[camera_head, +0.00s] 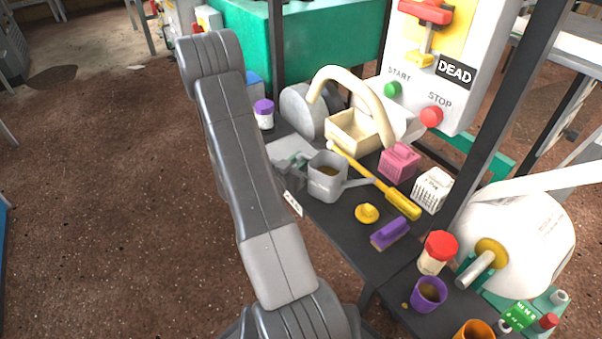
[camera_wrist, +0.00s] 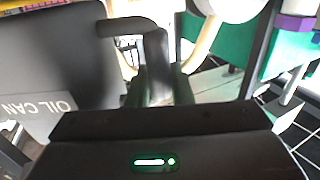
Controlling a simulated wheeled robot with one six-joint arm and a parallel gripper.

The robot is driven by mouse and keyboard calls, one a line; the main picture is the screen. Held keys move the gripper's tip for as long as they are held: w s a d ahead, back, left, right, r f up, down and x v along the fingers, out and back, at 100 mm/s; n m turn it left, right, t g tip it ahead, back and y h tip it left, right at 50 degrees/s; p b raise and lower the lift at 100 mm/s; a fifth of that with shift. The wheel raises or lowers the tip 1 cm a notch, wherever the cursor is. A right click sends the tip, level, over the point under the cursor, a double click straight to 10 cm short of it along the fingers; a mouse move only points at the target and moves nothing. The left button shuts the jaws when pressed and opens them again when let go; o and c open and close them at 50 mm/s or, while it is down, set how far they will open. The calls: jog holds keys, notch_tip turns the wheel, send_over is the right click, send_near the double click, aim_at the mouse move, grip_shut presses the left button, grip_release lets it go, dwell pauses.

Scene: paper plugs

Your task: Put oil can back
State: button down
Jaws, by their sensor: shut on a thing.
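The grey oil can (camera_head: 324,184), with a spout pointing right and a dark yellowish inside, is at the left edge of the dark shelf in the head view. My gripper (camera_head: 292,173) is at its left side, partly hidden by my arm. In the wrist view the can's large grey body (camera_wrist: 55,55) fills the left, and its bent handle (camera_wrist: 155,55) lies between my fingers, which are shut on it. A white OIL CAN label (camera_head: 293,203) shows at the shelf's near left edge. I cannot tell whether the can touches the shelf.
Right of the can lie a yellow-handled tool (camera_head: 402,205), a yellow knob-like piece (camera_head: 367,213) and a purple brush (camera_head: 389,234). A purple-capped jar (camera_head: 264,114) and a cream box (camera_head: 355,133) stand behind. Open floor (camera_head: 110,200) lies left of my arm.

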jog(key=shift+f+b, duration=0.5)
jog(key=shift+f, duration=1.1)
jog(key=shift+f, duration=0.2)
jog(key=c, duration=1.3)
grip_release()
jog(key=shift+r, duration=0.2)
jog(key=shift+s+a, duration=0.15)
jog(key=p+v, duration=0.2)
jog(key=v, duration=0.9)
jog(key=shift+s+a, duration=0.15)
jog(key=shift+s, duration=0.1)
